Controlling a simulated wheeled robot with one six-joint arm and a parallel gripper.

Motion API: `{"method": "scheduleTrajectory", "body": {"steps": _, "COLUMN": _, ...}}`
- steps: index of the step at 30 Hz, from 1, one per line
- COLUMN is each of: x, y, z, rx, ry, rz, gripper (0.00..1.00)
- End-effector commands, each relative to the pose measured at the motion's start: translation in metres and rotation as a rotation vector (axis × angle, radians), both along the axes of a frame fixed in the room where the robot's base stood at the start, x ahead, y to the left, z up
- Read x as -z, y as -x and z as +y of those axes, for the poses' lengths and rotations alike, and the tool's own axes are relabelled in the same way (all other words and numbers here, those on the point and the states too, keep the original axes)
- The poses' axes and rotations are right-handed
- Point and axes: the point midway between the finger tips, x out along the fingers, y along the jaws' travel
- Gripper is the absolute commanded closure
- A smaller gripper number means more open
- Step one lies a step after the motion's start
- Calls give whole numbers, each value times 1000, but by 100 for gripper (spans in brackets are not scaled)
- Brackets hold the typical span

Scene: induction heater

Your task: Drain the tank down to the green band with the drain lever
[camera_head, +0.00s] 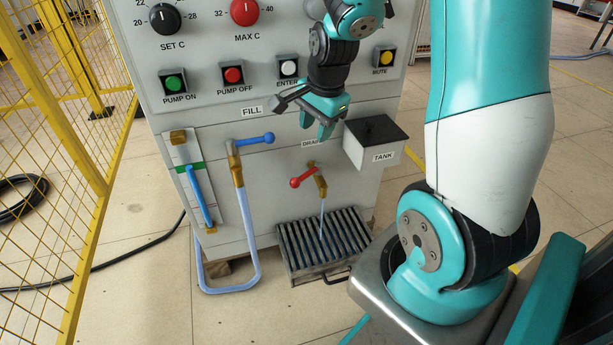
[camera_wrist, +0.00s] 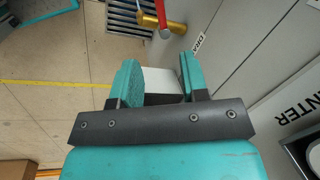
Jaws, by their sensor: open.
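The red drain lever (camera_head: 302,178) sits on a brass drain valve (camera_head: 320,187) and points down to the left. A thin water stream (camera_head: 322,222) falls from its spout. The sight gauge (camera_head: 191,190) has a green band (camera_head: 189,168); its blue column (camera_head: 199,195) tops out about at the band, too small to tell exactly. My gripper (camera_head: 307,118) is open and empty, above the drain valve and apart from it. In the wrist view my gripper (camera_wrist: 158,70) has nothing held between its fingers; the red lever (camera_wrist: 163,14) shows at the top, beyond them.
The white tank box (camera_head: 368,149) with a black lid juts out right of the drain. The blue fill lever (camera_head: 256,139) is at left. A slatted drain grate (camera_head: 296,278) lies below. Pump buttons (camera_head: 232,75) are above. A yellow fence (camera_head: 88,160) stands at left.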

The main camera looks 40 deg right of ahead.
Motion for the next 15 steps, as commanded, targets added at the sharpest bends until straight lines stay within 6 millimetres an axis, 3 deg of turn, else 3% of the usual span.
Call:
{"method": "scheduleTrajectory", "body": {"steps": 3, "x": 33, "y": -5, "z": 1, "rx": -1, "ry": -2, "rz": 5, "gripper": 59}}
{"method": "scheduleTrajectory", "body": {"steps": 15, "x": 118, "y": -22, "z": 1, "rx": -2, "ry": -1, "rz": 2, "gripper": 59}}
